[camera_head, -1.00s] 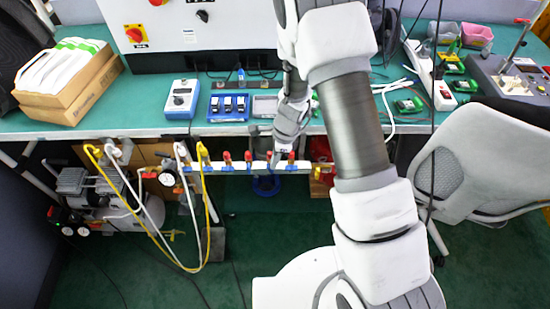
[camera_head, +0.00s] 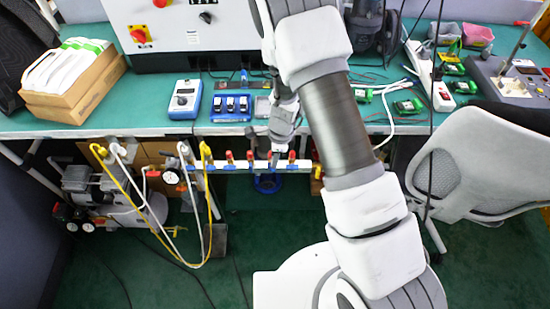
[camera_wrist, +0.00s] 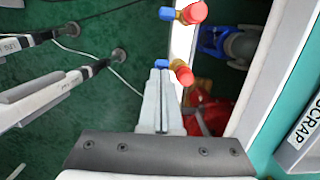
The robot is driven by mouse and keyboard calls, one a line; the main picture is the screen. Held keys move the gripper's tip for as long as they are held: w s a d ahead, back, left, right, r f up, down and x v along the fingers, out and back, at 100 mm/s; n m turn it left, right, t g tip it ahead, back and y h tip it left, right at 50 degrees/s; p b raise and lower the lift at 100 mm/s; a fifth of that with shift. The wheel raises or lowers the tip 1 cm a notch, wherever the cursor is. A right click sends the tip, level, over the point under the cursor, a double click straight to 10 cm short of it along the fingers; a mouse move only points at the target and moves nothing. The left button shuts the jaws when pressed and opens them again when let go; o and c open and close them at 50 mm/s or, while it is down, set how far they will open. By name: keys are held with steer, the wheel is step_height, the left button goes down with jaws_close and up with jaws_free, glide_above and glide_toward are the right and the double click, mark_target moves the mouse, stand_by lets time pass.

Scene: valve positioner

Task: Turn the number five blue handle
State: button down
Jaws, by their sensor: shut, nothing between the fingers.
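A white manifold bar (camera_head: 237,167) with several red-capped valves and small blue handles runs below the table's front edge. In the wrist view, part of the bar (camera_wrist: 182,45) shows with two valves. The nearer valve has a red cap (camera_wrist: 182,73) and a blue handle (camera_wrist: 160,64). The farther one has a red cap (camera_wrist: 196,13) and a blue handle (camera_wrist: 166,13). My gripper (camera_wrist: 160,73) is shut and empty, its tips right at the nearer blue handle. I cannot tell whether they touch. My gripper (camera_head: 275,157) hides part of the bar in the head view. No handle numbers are readable.
The green table (camera_head: 130,128) overhangs the bar. Yellow (camera_head: 140,205) and white hoses hang from the bar's left end. A compressor (camera_head: 98,195) stands at lower left, and a grey chair (camera_head: 450,165) is at right. A blue object (camera_wrist: 212,40) lies beyond the bar.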

mark_target(269, 165)
steer(key=shift+a+r+h+p, duration=0.1)
steer(key=shift+a+h+p, duration=0.4)
steer(key=shift+h+p, duration=1.3)
stand_by(0.6)
steer(key=shift+a+h+p, duration=0.45)
steer(key=shift+h+p, duration=0.15)
steer(key=shift+p, duration=0.75)
stand_by(0.8)
steer(key=shift+w+a+f+h+b, duration=0.15)
steer(key=shift+a+h+b, duration=0.25)
steer(key=shift+h, duration=0.3)
steer(key=shift+s+a+f+h+b, duration=0.1)
steer(key=shift+a+f+h+b, duration=0.05)
steer(key=shift+h+b, duration=0.45)
stand_by(0.8)
steer(key=shift+a+f+b, duration=0.3)
steer(key=shift+a+b, duration=0.15)
steer(key=shift+b, duration=0.9)
